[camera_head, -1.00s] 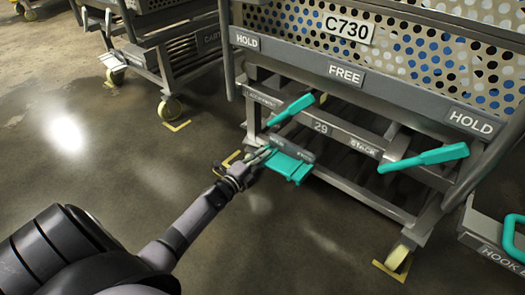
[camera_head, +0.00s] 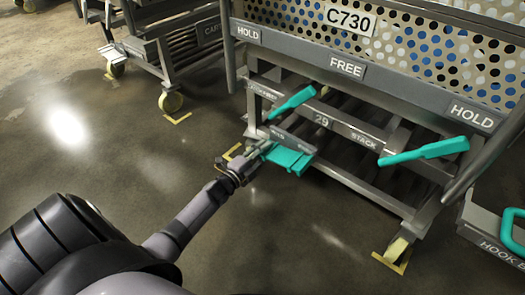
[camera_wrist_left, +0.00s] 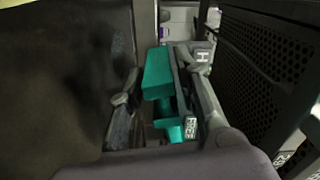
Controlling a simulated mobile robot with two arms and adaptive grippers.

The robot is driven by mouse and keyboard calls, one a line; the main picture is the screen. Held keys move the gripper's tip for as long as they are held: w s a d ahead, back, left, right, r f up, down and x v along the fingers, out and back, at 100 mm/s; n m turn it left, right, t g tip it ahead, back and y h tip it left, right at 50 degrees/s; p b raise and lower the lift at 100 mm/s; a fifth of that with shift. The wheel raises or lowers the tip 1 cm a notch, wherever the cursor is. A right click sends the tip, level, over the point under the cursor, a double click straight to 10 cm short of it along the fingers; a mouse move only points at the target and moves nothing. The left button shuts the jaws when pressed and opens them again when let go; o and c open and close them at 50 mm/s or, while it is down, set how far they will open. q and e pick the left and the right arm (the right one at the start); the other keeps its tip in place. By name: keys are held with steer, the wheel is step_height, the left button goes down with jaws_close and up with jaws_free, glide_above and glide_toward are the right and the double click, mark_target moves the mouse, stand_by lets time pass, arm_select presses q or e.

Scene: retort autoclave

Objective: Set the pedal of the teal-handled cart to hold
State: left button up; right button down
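The teal-handled cart (camera_head: 370,145) is a grey steel frame marked C730, with a perforated upper panel. A left teal handle (camera_head: 293,102) and a right teal handle (camera_head: 424,150) slant from its lower bar. The teal pedal (camera_head: 288,160) sits low on the left, beside a grey bracket with small, unreadable labels. My left gripper (camera_head: 259,153) is at the pedal's left end. In the left wrist view, its fingers are spread to either side of the teal pedal (camera_wrist_left: 157,75), with a narrow gap at the left finger. Contact on the right is unclear. My right gripper is out of view.
The cart's upper bar carries HOLD plates at both ends and a FREE plate (camera_head: 346,67) in the middle. Another cart (camera_head: 150,45) stands at the back left. A hook-marked unit (camera_head: 490,245) with a teal handle is at the right edge. Floor on the left is clear.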

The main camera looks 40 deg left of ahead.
arm_select(q)
steer(key=s+a, duration=0.1)
steer(key=s, duration=1.1)
